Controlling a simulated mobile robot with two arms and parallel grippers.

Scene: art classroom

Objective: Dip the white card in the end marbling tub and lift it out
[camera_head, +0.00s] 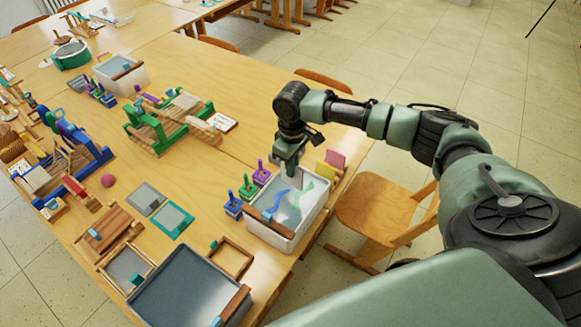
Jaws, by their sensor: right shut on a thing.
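The end marbling tub (318,213) is a whitish box near the table's right edge, with blue and green swirls on the liquid in it. A brown wooden bar lies across its near left end. My right gripper (290,172) reaches in from the right and points down over the tub's far end. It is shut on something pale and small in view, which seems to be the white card. The card's outline is hard to make out against the tub, and I cannot tell whether it touches the liquid. My left gripper is out of view.
Blue, green and purple stampers or pots (247,191) stand left of the tub. Pink and yellow cards (334,159) stand upright behind it. A large grey tray (187,288) and wooden frames lie nearer. A wooden chair (376,208) stands beside the table.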

